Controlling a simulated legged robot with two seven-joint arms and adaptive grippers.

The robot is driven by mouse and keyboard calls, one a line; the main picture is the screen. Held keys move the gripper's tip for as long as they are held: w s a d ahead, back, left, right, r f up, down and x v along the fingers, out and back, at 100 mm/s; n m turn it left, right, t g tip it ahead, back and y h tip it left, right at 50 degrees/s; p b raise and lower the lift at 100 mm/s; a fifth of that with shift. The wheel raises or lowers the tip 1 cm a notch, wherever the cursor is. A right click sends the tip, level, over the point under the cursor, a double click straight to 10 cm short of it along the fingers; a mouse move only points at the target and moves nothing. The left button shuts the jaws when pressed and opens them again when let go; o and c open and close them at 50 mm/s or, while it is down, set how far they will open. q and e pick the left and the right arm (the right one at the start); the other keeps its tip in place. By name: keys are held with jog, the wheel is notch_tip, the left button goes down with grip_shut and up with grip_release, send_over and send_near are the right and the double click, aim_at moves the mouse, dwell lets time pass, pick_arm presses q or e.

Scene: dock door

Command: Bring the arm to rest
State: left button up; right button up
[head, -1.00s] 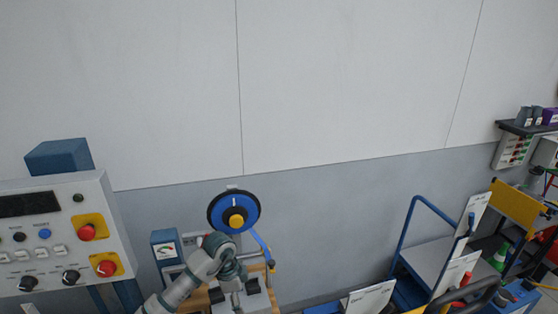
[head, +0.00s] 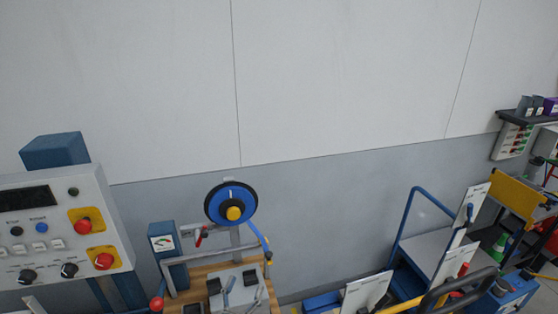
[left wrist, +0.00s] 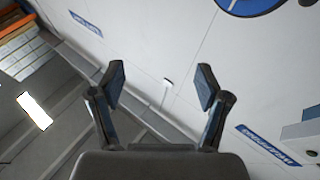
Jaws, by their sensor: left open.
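My left gripper (left wrist: 160,85) shows in the left wrist view with its two dark fingers spread apart and nothing between them. Beyond the fingers are a pale wall (left wrist: 150,45) and a grey floor or ledge. I cannot make out my left arm or gripper clearly in the head view. My right gripper is in neither view.
In the head view, a control panel (head: 55,225) with red buttons stands at left. A blue wheel (head: 218,205) stands over a wooden bench (head: 205,270) with clamps. A blue trolley (head: 405,225) and crowded shelves are at right. Bare wall fills the upper part.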

pick_arm(q)
jog(key=s+a+f+n+g+y, duration=0.2)
jog(key=s+a+f+g+y, duration=0.25)
jog(key=f, duration=0.45)
jog(key=s+a+f+n+g+y, duration=0.25)
jog(key=s+a+f+y, duration=0.2)
jog(key=f, duration=0.45)
jog(key=s+a+f+m+g+h, duration=0.15)
jog(key=s+f+g, duration=0.4)
jog(key=s, duration=0.55)
jog(key=s+a+f+m+g+h, duration=0.1)
jog(key=s+f+m+g, duration=0.1)
jog(key=s+f+g, duration=0.6)
notch_tip(320, 180, down, 23)
jog(key=s+t+b, duration=0.1)
jog(key=s+t, duration=0.1)
jog(key=s, duration=0.1)
jog(key=s+a+f+g+b, duration=0.1)
jog(key=s+a+f, duration=0.2)
jog(key=s+f, duration=1.5)
jog(key=shift+f+y, duration=0.35)
jog(key=shift+f, duration=0.15)
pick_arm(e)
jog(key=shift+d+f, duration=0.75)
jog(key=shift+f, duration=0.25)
